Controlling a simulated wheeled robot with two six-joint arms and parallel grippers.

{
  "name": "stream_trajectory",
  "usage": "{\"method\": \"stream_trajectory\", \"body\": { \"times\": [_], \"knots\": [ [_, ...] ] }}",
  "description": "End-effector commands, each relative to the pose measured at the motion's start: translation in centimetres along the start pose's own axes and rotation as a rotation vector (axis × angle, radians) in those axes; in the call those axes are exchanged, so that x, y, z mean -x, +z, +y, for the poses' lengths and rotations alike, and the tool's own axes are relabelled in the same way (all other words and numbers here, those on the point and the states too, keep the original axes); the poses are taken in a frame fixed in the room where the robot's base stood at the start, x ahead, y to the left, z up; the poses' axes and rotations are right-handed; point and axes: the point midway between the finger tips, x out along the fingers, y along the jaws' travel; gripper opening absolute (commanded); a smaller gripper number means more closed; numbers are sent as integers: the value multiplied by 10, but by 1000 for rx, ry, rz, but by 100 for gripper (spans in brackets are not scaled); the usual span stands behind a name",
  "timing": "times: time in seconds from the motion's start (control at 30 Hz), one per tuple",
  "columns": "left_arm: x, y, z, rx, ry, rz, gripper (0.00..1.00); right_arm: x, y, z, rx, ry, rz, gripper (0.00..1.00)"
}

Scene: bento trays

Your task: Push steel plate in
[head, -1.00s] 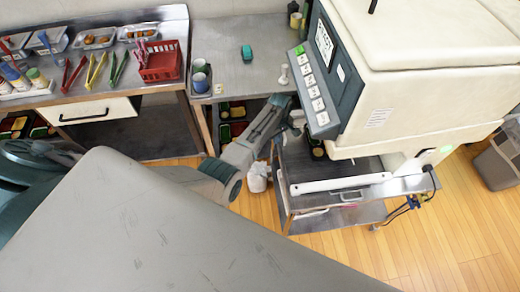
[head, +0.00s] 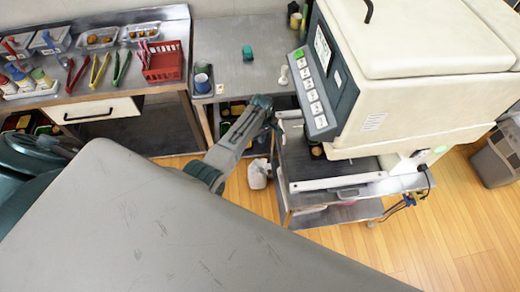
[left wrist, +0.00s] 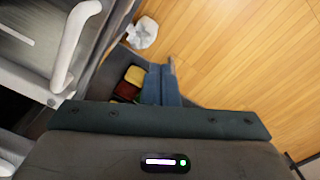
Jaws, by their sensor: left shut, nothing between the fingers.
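The steel plate (head: 352,168) shows as a dark grey slab low under the cream machine, with a pale bar (head: 335,182) along its front. Most of it is hidden beneath the machine. My left gripper (head: 274,124) is at the left of the machine and its cart, near the counter; its tips are small and partly hidden here. In the left wrist view the left gripper (left wrist: 163,84) is shut and empty, pointing over the floor beside the cart. A white curved handle (left wrist: 75,40) and grey metal show at its left, apart from the fingers. My right gripper is out of view.
The cream machine (head: 420,40) stands over a steel cart (head: 340,214). A counter with a red basket (head: 163,62) and tongs is at the left. A white crumpled item (head: 259,173) lies near the cart. Wooden floor at the front right is clear.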

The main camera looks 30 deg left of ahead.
Motion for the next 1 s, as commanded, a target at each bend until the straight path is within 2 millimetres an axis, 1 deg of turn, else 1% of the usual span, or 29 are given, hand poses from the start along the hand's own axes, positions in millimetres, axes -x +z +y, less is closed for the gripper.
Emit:
{"method": "stream_trajectory", "body": {
  "times": [0.2,0.63,0.77,1.0],
  "knots": [
    [18,0,0,0,1,1,0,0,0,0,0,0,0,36],
    [52,0,0,0,1,1,0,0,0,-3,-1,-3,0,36],
    [56,0,0,0,-1,0,0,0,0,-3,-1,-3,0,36],
    [56,0,0,0,-1,0,0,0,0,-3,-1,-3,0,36]
  ]
}}
